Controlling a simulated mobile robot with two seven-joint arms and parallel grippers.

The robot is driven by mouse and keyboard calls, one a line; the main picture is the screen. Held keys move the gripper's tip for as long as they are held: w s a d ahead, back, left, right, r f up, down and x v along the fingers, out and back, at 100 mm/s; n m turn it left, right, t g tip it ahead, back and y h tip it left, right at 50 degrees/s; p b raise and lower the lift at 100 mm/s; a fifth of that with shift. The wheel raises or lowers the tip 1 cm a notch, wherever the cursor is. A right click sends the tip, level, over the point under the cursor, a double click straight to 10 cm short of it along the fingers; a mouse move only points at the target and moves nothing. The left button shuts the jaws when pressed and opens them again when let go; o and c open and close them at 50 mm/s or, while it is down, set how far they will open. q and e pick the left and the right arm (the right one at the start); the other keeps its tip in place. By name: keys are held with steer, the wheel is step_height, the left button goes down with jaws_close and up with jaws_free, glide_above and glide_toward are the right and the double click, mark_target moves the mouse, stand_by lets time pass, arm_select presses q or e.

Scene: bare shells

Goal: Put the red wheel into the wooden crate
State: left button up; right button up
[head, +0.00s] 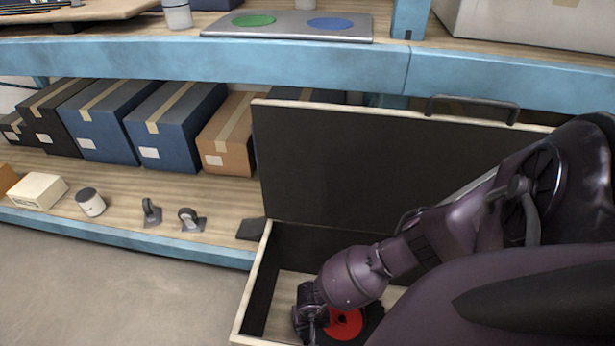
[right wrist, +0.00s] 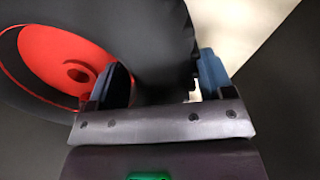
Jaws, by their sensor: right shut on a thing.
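The red wheel (head: 346,322), a red hub in a black tyre, is inside the wooden crate (head: 251,290), within its walls. I cannot tell if it touches the crate floor. My right gripper (head: 310,315) reaches down into the crate and is shut on the wheel's tyre. In the right wrist view, the gripper's fingers (right wrist: 165,80) stand on either side of the black tyre, with the red hub (right wrist: 65,62) at the left. The crate's dark-lined lid (head: 350,165) stands open at the back. My arm hides the crate's right part. My left gripper is not in view.
Blue shelving (head: 200,60) stands behind. Its lower shelf holds several cardboard boxes (head: 170,125), a white box (head: 38,191), a tin (head: 90,202) and two casters (head: 190,219). The grey floor left of the crate is clear.

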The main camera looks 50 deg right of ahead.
steer(key=shift+f, duration=0.55)
steer(key=shift+w+r, duration=0.1)
steer(key=o, duration=1.3)
